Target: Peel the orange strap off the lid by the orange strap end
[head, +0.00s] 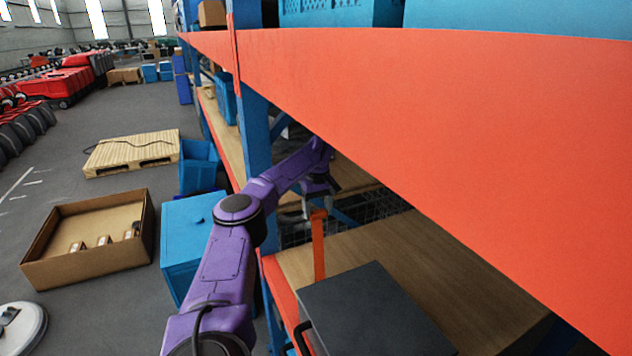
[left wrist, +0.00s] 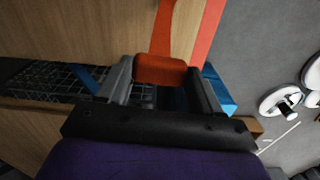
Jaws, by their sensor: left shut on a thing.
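The dark grey lid (head: 375,312) is on a box on the wooden shelf, at the bottom of the head view. The orange strap (head: 319,250) rises upright from the lid's far edge; its join with the lid is not clear. My left gripper (head: 318,208) is above and beyond the lid, at the strap's top. In the left wrist view, the left gripper (left wrist: 160,78) is shut on the orange strap end (left wrist: 160,69), a thick block between its fingers. The strap also shows there (left wrist: 180,28), running to the top edge. My right gripper is out of view.
A large orange shelf beam (head: 480,120) crosses above the lid. A blue rack post (head: 254,140) stands beside my left arm. The wooden shelf board (head: 420,262) is bare behind the lid. A blue crate (head: 185,235) and a cardboard box (head: 92,265) stand on the floor at left.

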